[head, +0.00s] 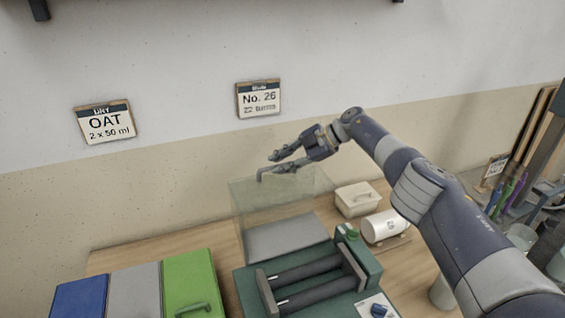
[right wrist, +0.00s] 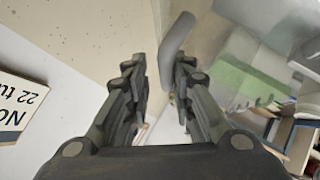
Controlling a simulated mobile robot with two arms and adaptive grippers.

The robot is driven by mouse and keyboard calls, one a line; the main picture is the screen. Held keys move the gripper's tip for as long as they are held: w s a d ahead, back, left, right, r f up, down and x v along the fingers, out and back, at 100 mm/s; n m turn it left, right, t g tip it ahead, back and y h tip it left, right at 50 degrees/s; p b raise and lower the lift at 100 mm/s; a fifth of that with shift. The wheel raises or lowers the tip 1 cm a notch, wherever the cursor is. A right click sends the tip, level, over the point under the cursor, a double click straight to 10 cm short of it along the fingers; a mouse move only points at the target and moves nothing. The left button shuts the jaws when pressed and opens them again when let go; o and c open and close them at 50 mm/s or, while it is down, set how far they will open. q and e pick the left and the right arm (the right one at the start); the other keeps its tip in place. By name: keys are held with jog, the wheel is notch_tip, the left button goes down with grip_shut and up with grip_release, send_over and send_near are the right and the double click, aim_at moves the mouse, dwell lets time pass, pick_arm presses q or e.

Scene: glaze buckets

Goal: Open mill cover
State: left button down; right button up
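The green mill (head: 359,263) with two dark rollers stands on the table. Its clear, greenish cover (head: 278,207) stands raised behind the rollers, which are uncovered. A grey bar handle (head: 264,174) shows at the cover's upper edge; it also shows in the right wrist view (right wrist: 177,45). My right gripper (head: 277,161) is at that edge, with its fingers apart. In the right wrist view, the gap between the fingers (right wrist: 160,85) is empty low down, and the bar lies just beyond the tips, near the right finger. I cannot tell whether they touch. My left gripper is out of view.
Blue, grey and green lidded bins (head: 188,280) stand at the front left. A cream lidded box (head: 357,198) and a white cylinder (head: 384,226) are right of the cover. Bare table shows left of the cover.

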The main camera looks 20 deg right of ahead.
jog(key=shift+s+d+r, duration=0.15)
jog(key=shift+d+r, duration=0.35)
jog(key=shift+d, duration=0.05)
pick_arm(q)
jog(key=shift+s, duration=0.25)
pick_arm(e)
jog(key=v, duration=1)
jog(key=shift+d, duration=0.15)
jog(key=shift+s+r, duration=0.1)
jog(key=shift+s, duration=0.1)
